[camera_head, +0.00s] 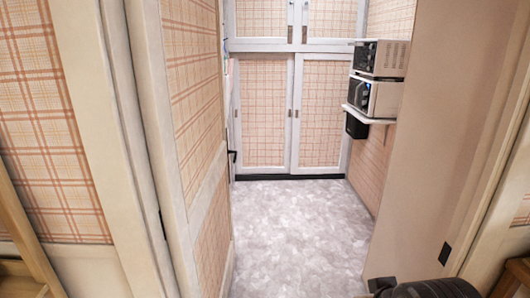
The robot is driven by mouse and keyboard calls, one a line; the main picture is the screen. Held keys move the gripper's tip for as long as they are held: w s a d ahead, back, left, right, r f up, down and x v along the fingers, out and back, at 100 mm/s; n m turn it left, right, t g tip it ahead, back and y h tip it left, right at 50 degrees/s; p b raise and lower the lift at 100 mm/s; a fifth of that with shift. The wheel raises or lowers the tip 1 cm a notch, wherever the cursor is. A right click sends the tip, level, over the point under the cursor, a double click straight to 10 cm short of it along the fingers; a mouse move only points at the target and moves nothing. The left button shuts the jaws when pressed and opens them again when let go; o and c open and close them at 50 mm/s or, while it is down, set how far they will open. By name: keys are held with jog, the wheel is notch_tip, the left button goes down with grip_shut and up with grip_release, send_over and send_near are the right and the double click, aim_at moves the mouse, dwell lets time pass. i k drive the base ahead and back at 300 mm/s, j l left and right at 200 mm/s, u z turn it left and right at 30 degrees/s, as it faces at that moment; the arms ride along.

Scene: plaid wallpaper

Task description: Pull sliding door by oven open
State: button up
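At the back of the room through a doorway, a plaid-panelled sliding door (320,118) with a white frame stands right of a similar panel (263,112). The two meet near the middle, with no visible gap. Two oven-like appliances, an upper one (390,58) and a lower one (386,99), are stacked on the right, close to the right door. They partly cover its right edge. A dark part, seemingly my gripper (425,289), shows at the bottom right edge, cut off by the frame. It is far from the doors, and its fingers cannot be made out.
A white shelf (369,117) under the appliances juts into the room. A plaid door (194,95) with a dark handle (232,155) stands at the doorway's left. A plain beige panel (440,150) bounds the right. The grey mottled floor (295,235) between is clear.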

aim_at(320, 145)
jog(key=i, duration=4.45)
jog(key=i+z, duration=0.2)
jog(key=i, duration=0.25)
jog(key=i+j+z, duration=0.2)
jog(key=i, duration=0.2)
jog(key=i+j+z, duration=0.2)
jog(key=i, duration=0.25)
